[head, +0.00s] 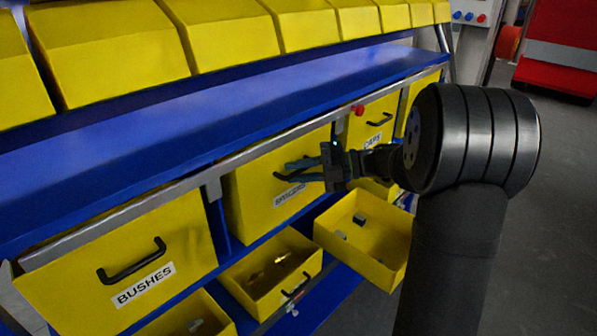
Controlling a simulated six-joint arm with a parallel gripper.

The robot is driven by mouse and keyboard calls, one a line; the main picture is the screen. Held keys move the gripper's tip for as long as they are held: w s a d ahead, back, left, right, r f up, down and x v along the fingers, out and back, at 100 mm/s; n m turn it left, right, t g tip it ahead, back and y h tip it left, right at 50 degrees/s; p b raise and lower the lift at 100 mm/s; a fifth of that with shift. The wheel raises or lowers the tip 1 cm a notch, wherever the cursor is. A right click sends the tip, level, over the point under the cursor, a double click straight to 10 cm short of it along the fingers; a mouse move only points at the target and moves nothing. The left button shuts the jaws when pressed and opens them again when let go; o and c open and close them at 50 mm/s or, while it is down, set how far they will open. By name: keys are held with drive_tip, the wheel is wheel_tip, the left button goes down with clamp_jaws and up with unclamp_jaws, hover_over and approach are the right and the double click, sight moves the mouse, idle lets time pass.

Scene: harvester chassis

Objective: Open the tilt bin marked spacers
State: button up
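The spacers tilt bin (257,196) is the yellow front in the middle of the rack, with a white label (290,193) that is partly legible. Its front looks nearly upright, in line with its neighbours. My gripper (299,168) reaches in from the right, with its fingers at the bin's dark handle (283,177), just above the label. The fingers overlap the handle in this view, and the handle's right part is hidden. I cannot tell whether they are closed around it or only beside it.
The bushes bin (75,268) is to the left, and another handled bin (360,135) is to the right. A red knob (357,109) sits on the rail above. Open yellow trays (362,238) (250,268) jut out below. A blue shelf (200,110) runs above.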

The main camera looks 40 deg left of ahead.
drive_tip(key=shift+c, duration=0.4)
clamp_jaws()
drive_tip(key=shift+d, duration=0.1)
drive_tip(key=d+f+n, duration=0.1)
drive_tip(key=d+f, duration=0.5)
drive_tip(key=d, duration=0.3)
drive_tip(key=shift+d+g+y, duration=0.25)
drive_tip(key=shift+g+y, duration=0.15)
idle(0.3)
idle(0.3)
